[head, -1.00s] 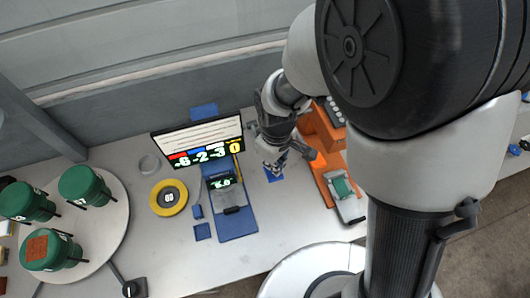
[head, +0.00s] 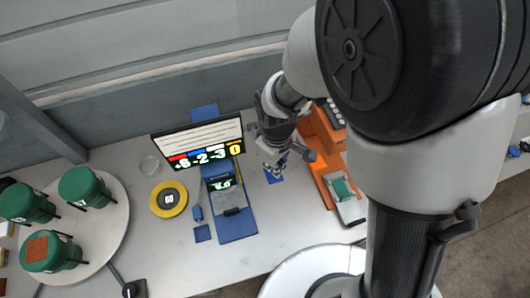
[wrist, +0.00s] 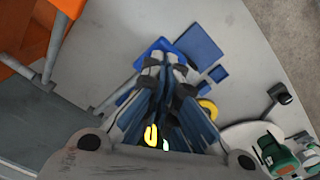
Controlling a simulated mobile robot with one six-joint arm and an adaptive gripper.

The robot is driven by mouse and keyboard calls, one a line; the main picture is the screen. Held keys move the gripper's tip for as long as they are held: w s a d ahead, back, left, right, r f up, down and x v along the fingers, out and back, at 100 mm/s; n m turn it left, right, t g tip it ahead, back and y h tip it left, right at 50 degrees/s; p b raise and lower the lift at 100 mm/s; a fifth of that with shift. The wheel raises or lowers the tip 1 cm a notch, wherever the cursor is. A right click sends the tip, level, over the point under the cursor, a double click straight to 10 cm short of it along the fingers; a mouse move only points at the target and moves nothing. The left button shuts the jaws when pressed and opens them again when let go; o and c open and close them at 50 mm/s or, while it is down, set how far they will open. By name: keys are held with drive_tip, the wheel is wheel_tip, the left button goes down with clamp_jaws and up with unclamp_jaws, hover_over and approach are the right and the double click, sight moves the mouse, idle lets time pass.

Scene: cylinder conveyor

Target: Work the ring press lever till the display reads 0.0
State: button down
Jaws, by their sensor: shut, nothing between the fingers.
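My gripper (head: 275,163) is shut and empty, above the table between the blue device and the orange press. Its fingertips also show in the wrist view (wrist: 166,62), close together. The blue device (head: 238,226) carries a small dark display (head: 222,184) with green digits; they are too small to read surely, but do not look like 0.0. The orange press (head: 318,160) stands right of my gripper. A grey bar (head: 309,154), perhaps its lever, sticks out towards my gripper; I cannot tell whether they touch. A grey rod (wrist: 112,94) also shows beside the fingers in the wrist view.
A screen (head: 200,145) with coloured numbers stands behind the blue device. A yellow ring (head: 168,212) lies to its left. Green containers (head: 80,186) stand on a round white table at far left. A small blue pad (head: 273,177) lies below my gripper.

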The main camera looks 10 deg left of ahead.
drive_tip(key=shift+f, duration=0.1)
wheel_tip(320, 180, down, 13)
drive_tip(key=b, duration=1.1)
wheel_tip(320, 180, up, 16)
drive_tip(key=p, duration=1.2)
idle(0.8)
